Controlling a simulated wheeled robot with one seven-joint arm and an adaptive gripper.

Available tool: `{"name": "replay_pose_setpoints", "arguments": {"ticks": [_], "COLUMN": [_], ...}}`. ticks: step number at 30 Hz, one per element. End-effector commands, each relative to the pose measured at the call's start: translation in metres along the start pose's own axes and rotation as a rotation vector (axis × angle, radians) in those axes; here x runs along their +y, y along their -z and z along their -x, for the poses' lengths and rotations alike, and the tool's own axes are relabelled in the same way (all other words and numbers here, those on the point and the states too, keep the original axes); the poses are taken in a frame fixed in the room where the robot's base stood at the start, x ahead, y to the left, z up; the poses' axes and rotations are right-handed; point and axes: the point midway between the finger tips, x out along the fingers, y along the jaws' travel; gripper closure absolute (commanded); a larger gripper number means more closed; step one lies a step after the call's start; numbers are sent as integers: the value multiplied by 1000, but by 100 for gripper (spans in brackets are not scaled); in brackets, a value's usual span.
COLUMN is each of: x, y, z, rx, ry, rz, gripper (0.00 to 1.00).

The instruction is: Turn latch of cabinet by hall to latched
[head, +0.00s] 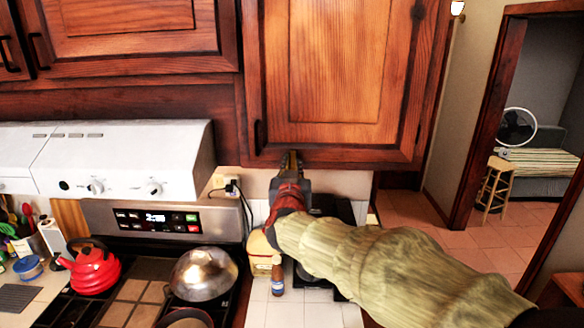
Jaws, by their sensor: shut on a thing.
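The cabinet by the hall (330,70) hangs at the upper middle of the head view, next to the hall opening. Its wooden door is closed, with a dark handle (258,137) at the lower left. My gripper (290,160) reaches up to the cabinet's bottom edge, right of the handle. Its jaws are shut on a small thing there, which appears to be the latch. The fingers hide most of the latch, so I cannot tell how far it is turned. My arm, in a pale green sleeve, comes in from the lower right.
A stove holds a red kettle (92,268) and a metal lid (203,274), with a white range hood (125,158) above. A bottle (277,277) stands on the tiled counter below my gripper. At the right, a doorway leads to a stool (496,188) and fan (516,127).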

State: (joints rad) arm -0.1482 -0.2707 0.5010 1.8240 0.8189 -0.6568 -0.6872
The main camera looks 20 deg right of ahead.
Motion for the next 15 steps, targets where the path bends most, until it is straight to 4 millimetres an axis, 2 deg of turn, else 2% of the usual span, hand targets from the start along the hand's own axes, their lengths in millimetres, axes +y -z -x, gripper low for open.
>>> {"name": "replay_pose_setpoints", "arguments": {"ticks": [6, 7, 15], "x": [0, 0, 0], "y": [-4, -4, -2], "z": [0, 0, 0], "rx": [-7, -7, -3], "ry": [0, 0, 0], "rz": [1, 1, 1], "gripper": [100, 86, 70]}}
